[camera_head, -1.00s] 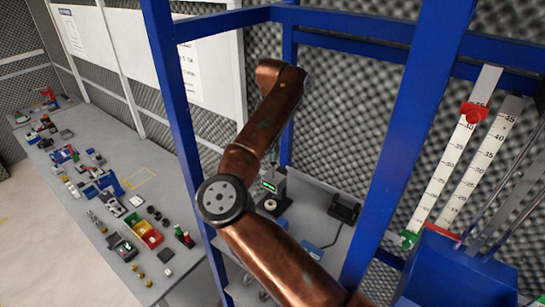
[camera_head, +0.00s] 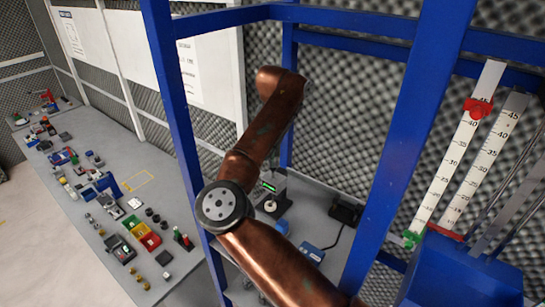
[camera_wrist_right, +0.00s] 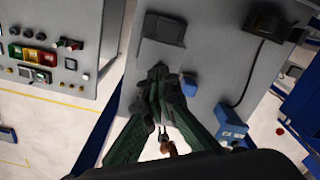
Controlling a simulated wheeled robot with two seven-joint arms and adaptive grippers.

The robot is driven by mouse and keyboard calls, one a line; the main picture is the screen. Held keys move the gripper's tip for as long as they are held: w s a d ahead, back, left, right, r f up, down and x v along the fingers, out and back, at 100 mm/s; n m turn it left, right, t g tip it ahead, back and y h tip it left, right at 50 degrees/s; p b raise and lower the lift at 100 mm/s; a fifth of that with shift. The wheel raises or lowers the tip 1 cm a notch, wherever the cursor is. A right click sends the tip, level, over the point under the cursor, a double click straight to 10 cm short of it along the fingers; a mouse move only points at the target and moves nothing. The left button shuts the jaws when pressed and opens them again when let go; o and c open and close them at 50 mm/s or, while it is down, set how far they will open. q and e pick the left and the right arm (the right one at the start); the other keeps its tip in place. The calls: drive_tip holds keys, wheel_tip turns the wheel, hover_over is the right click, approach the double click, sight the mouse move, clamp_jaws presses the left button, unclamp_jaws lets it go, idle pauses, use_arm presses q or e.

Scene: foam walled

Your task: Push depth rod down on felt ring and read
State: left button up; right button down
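In the head view a small grey device with a lit green display (camera_head: 268,187) stands on the grey shelf inside the blue frame. A pale round piece (camera_head: 270,206) sits low at its front; it may be the felt ring, but it is too small to tell. My copper right arm reaches across this view and hides part of the shelf. In the right wrist view my right gripper (camera_wrist_right: 160,75) has its dark green fingers drawn together at the tips, above the grey surface. I see nothing clearly between them, and the depth rod cannot be made out. My left gripper is not in view.
A blue box (camera_head: 310,252) and a black cabled unit (camera_head: 345,213) stand on the shelf to the right. Blue posts (camera_head: 175,120) border it. Tall rulers (camera_head: 462,150) stand at the far right. A long bench (camera_head: 105,190) with bins and small parts runs along the left.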

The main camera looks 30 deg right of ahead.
drive_tip(key=shift+r, duration=0.15)
drive_tip(key=shift+r+p, duration=1.75)
drive_tip(key=shift+r, duration=0.7)
drive_tip(key=shift+f, duration=0.1)
